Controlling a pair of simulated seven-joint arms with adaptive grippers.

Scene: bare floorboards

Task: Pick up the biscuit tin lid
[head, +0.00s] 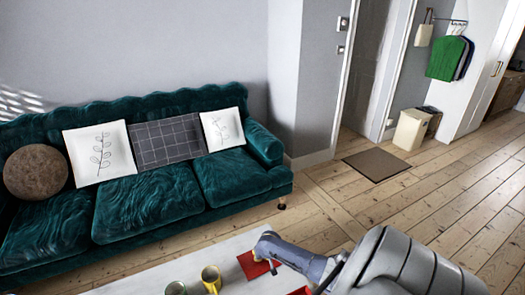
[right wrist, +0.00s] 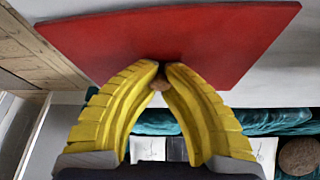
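The biscuit tin lid is a flat red square plate (right wrist: 200,35) filling the upper part of the right wrist view. In that view the yellow fingers of my right gripper (right wrist: 163,70) come together at the plate's lower edge. A small brownish round knob (right wrist: 160,85) sits between them, so the gripper looks shut on the lid. In the head view a red square (head: 252,265) lies at the end of my right arm, partly covered by it. Another red piece (head: 300,291) shows under the arm at the bottom edge. My left gripper is out of view.
A white table (head: 235,248) runs along the bottom of the head view. A green sofa (head: 150,205) with cushions stands behind. Bare floorboards (head: 430,195) lie to the right.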

